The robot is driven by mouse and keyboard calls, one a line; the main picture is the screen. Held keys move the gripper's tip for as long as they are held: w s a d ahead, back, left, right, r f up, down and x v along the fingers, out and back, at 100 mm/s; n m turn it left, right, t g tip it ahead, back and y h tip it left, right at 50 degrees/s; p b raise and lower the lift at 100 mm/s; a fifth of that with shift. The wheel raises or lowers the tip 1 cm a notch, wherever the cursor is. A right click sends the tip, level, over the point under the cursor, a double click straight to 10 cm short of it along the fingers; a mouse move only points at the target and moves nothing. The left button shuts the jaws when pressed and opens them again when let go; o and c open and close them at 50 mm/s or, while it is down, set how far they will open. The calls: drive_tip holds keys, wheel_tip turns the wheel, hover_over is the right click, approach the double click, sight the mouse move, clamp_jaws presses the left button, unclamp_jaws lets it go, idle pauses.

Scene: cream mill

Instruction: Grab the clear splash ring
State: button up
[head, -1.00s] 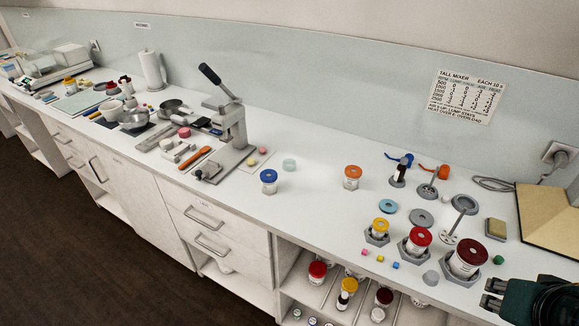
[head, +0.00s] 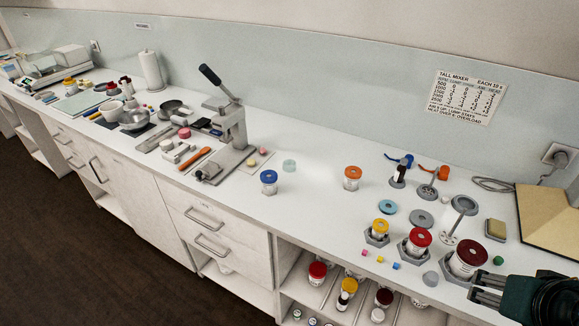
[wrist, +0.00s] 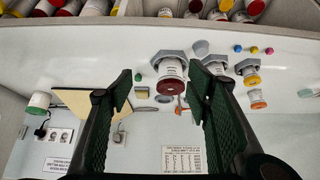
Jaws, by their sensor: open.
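A pale, see-through teal ring (head: 289,165) that looks like the clear splash ring lies on the white counter in the head view, right of the press and behind a blue-lidded jar. A pale teal round thing (wrist: 305,93) at the right edge of the wrist view looks like the same ring, small and far off. My gripper (head: 480,290) is at the lower right of the head view, beside the large dark-red-lidded jar and far from the ring. In the wrist view my gripper (wrist: 163,90) has its fingers spread wide with nothing held.
The dark-red-lidded jar (head: 468,258) stands close to my fingers. A red-lidded jar (head: 418,241), a yellow-lidded jar (head: 379,230) and small coloured cubes lie further left. An orange-lidded jar (head: 352,178) and the blue-lidded jar (head: 269,181) flank open counter. The press (head: 231,125) stands left.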

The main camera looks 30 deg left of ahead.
drive_tip(key=w+a+r+n+g+y+p, duration=0.1)
drive_tip(key=w+a+r+n+p, duration=0.25)
drive_tip(key=w+a+r, duration=0.45)
drive_tip(key=w+a+r+n+g+p, duration=0.2)
drive_tip(key=w+a+r+n+p, duration=0.15)
drive_tip(key=w+a, duration=0.75)
drive_tip(key=w+a+f+n+g+p, duration=0.1)
drive_tip(key=w+a+n+p, duration=0.1)
drive_tip(key=w+a, duration=0.5)
drive_tip(key=w+a+f+n+g+p, duration=0.15)
drive_tip(key=w+a, duration=0.25)
drive_tip(key=a, duration=0.6)
drive_tip(key=a+f+n+p, duration=0.3)
drive_tip(key=a+f, duration=0.4)
drive_tip(key=a, duration=0.7)
drive_tip(key=w+a+f+n+g+h+p, duration=0.1)
drive_tip(key=a+f+n+p, duration=0.2)
drive_tip(key=a+f, duration=0.4)
drive_tip(key=a+n, duration=0.1)
drive_tip(key=a, duration=0.7)
drive_tip(key=shift+a+p, duration=0.3)
drive_tip(key=shift+p, duration=0.05)
drive_tip(key=shift+g, duration=0.25)
drive_tip(key=shift+f, duration=1.25)
